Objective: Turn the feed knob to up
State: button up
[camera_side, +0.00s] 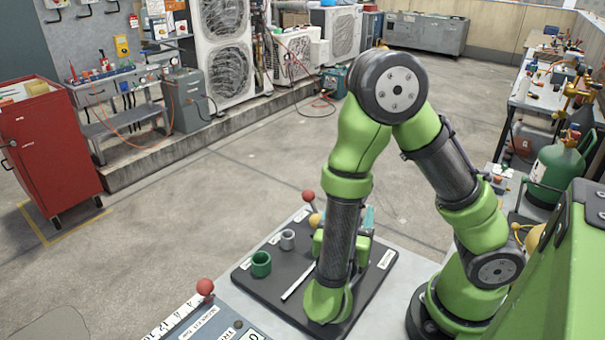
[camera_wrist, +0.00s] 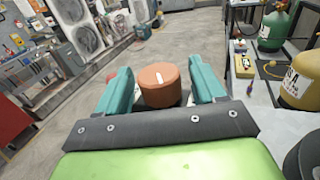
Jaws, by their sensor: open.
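An orange-brown round knob (camera_wrist: 158,87) with a short white mark on its top shows in the wrist view. I take it for the feed knob; no label on it is readable. My gripper (camera_wrist: 161,76) is open, with one teal finger on the left of the knob and one on the right. Gaps show between the fingers and the knob, so it does not look gripped. In the side view my arm hides the knob, and only a bit of a teal finger (camera_side: 368,217) shows over the dark board.
The dark board (camera_side: 378,275) carries a green ring (camera_side: 261,264), a grey ring (camera_side: 287,239) and a white strip (camera_side: 297,282). A red ball (camera_side: 308,196) and a yellow ball (camera_side: 315,219) stand near its far edge. Another red ball (camera_side: 205,287) stands at the front left.

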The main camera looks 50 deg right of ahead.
jog(key=c, duration=1)
jog(key=shift+o, duration=0.2)
jog(key=shift+n+t+y, duration=0.5)
jog(key=shift+n+t, duration=0.3)
jog(key=shift+t, duration=0.4)
jog(key=o, duration=1)
jog(key=shift+c, duration=0.2)
jog(key=shift+a, duration=0.15)
